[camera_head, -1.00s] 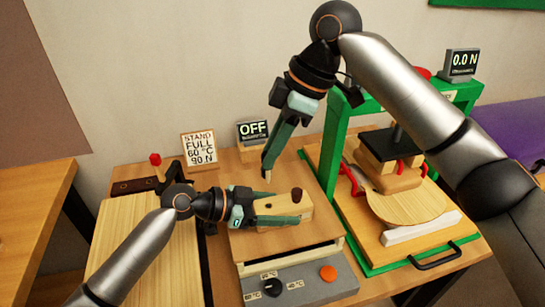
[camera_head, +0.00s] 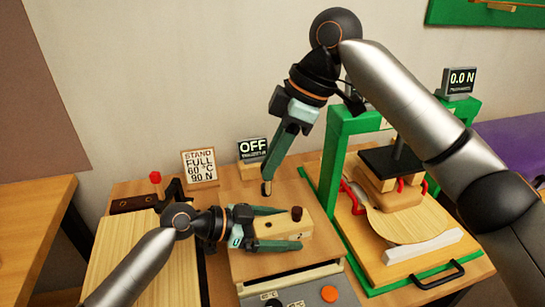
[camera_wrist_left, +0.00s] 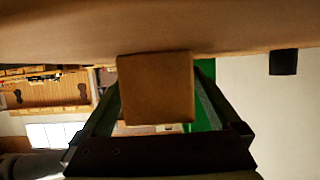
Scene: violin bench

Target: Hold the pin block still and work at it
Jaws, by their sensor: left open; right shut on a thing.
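The pin block (camera_head: 268,229) is a pale wooden block with a dark round peg (camera_head: 296,213) standing up near its right end. It lies on the wooden top of a bench unit. My left gripper (camera_head: 291,228) is open, one finger along the far side of the block and one along the near side. In the left wrist view a brown block face (camera_wrist_left: 155,88) sits between the fingers. My right gripper (camera_head: 267,180) points down behind the block, left of the peg. It is shut on a small dark-tipped thing (camera_head: 267,189), too small to identify.
A green press frame (camera_head: 337,160) with a clamped wooden plate (camera_head: 405,222) stands at the right. An OFF display (camera_head: 253,148) and a sign (camera_head: 200,168) stand behind. A grey panel with an orange button (camera_head: 329,293) is in front. A pale board (camera_head: 120,240) lies left.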

